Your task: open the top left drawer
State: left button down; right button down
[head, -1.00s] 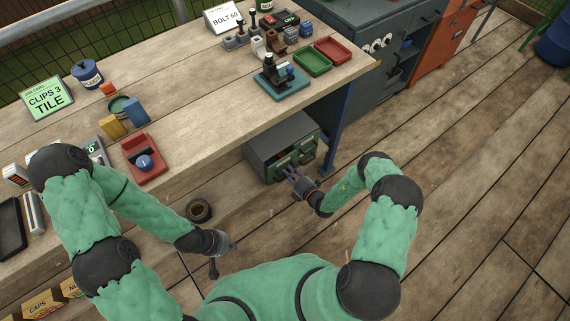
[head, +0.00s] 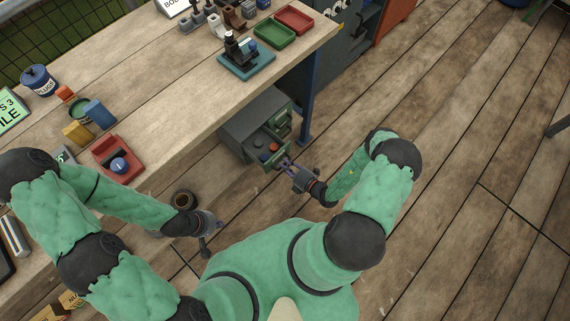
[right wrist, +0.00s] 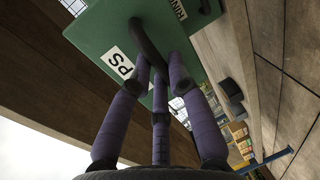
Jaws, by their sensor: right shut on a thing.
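A dark grey drawer cabinet (head: 240,130) with green fronts stands on the floor under the bench. Its left drawer (head: 256,143) is pulled partly out, and small red and blue things show inside. My right gripper (head: 287,164) is at the front of this drawer. In the right wrist view its purple fingers (right wrist: 160,85) are closed around the dark handle (right wrist: 148,46) on the green drawer front (right wrist: 105,25), whose white label is partly hidden. My left gripper (head: 214,226) is low in front of the bench, away from the cabinet; its finger opening is too small to tell.
The wooden bench (head: 180,85) overhangs the cabinet, with a blue leg (head: 308,105) to its right. A dark round pot (head: 184,199) stands near my left gripper. The plank floor (head: 450,180) is clear to the right.

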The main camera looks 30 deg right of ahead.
jog(key=c, duration=1.2)
grip_release()
jog(key=shift+f, duration=0.1)
jog(key=shift+o, duration=0.2)
jog(key=v, duration=1.2)
jog(key=shift+a, duration=0.1)
